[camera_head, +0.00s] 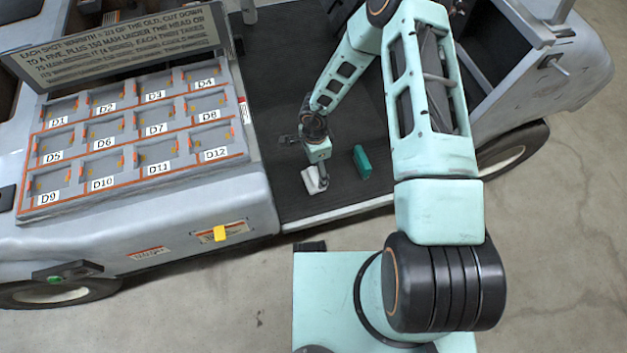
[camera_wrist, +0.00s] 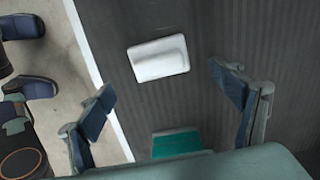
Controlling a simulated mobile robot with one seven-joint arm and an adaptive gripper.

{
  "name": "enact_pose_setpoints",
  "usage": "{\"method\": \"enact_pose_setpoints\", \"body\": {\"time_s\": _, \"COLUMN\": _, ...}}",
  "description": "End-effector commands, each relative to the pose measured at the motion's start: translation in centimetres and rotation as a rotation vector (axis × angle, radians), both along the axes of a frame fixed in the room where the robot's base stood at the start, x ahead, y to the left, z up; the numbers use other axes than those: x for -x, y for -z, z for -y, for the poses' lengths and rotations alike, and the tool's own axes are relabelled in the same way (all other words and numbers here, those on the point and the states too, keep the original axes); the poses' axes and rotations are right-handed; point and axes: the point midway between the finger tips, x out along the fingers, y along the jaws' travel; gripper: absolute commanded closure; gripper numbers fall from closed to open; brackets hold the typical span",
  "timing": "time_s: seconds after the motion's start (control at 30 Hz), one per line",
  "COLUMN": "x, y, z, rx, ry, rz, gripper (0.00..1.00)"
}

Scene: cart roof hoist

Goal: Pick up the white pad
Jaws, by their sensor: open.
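The white pad (camera_head: 311,181) lies on the dark ribbed floor of the cart, near its pale front edge. In the wrist view the pad (camera_wrist: 158,60) is a small white slab with rounded corners and a raised part, seen whole and slightly tilted in the picture. My gripper (camera_head: 321,172) is over the pad in the head view and hides part of it. In the wrist view my gripper (camera_wrist: 161,82) is open, with fingers spread left and right and nothing between them. The pad shows beyond the fingertips, between their lines; I cannot tell the height gap.
A green block (camera_head: 361,162) sits on the floor right of the pad; it also shows in the wrist view (camera_wrist: 177,143). A grey panel of labelled slots (camera_head: 128,138) stands left, with a sign (camera_head: 118,50) behind it.

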Motion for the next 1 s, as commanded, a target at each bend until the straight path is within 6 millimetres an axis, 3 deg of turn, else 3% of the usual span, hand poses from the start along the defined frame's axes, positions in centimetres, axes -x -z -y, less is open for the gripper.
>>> {"method": "enact_pose_setpoints", "body": {"time_s": 0.43, "x": 0.2, "y": 5.3, "z": -0.3, "rx": 0.001, "ry": -0.002, "rz": 0.001, "gripper": 0.15}}
{"method": "enact_pose_setpoints", "body": {"time_s": 0.7, "x": 0.1, "y": 5.5, "z": -0.3, "rx": 0.0, "ry": -0.001, "rz": 0.002, "gripper": 0.15}}
{"method": "enact_pose_setpoints", "body": {"time_s": 1.0, "x": 0.1, "y": 5.5, "z": -0.3, "rx": 0.0, "ry": -0.001, "rz": 0.002, "gripper": 0.48}}
